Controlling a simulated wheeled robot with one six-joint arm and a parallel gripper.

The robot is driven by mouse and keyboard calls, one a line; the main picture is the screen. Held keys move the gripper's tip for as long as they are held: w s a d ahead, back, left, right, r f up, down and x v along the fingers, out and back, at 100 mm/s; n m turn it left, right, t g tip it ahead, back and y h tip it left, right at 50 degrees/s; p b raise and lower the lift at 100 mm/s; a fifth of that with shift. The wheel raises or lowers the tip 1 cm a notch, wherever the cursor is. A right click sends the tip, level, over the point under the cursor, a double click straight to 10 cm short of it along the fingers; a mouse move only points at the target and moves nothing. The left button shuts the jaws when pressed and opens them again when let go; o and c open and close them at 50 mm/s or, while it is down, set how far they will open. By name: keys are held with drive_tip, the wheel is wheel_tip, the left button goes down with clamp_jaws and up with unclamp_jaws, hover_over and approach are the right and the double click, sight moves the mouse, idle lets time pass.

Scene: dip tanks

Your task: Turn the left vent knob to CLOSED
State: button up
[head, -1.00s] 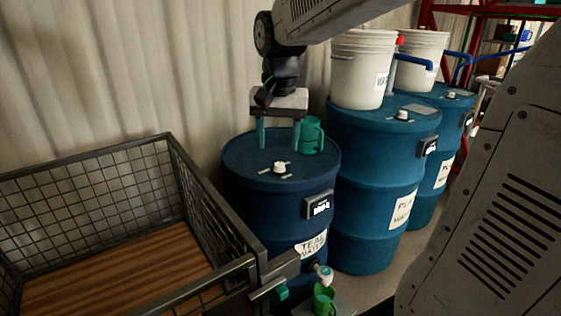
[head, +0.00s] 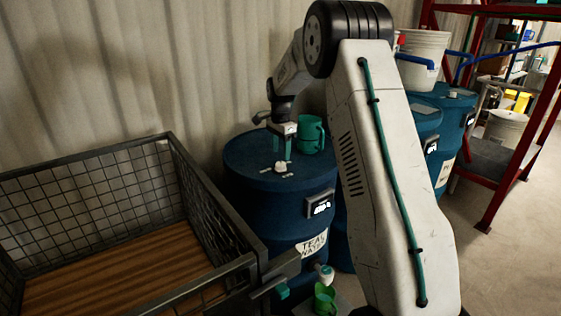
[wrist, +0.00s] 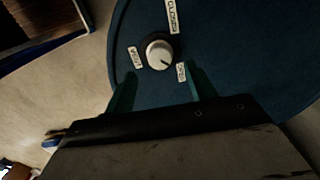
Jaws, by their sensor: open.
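The left vent knob (head: 281,166) is a small white knob on the lid of the nearest blue drum (head: 265,205). In the wrist view the knob (wrist: 159,54) has a dark mark towards its lower right, facing a small label (wrist: 182,72) that is hard to read. The CLOSED label (wrist: 173,16) lies above the knob, and another small label (wrist: 135,57) lies to its left. My gripper (head: 282,151) is open with teal fingers, close behind the knob in the head view. In the wrist view its fingertips (wrist: 160,72) lie either side just below the knob, apart from it.
A green mug (head: 310,135) stands on the same lid, close beside my gripper. A wire-sided cart (head: 205,195) stands at left. More blue drums (head: 443,170), a white bucket (head: 424,58) and a red rack (head: 500,185) are at right, partly behind my arm.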

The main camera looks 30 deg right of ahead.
sight(281, 163)
wheel_tip(281, 163, down, 5)
drive_tip(key=shift+r, duration=0.1)
drive_tip(key=shift+c, duration=0.2)
drive_tip(key=c, duration=0.9)
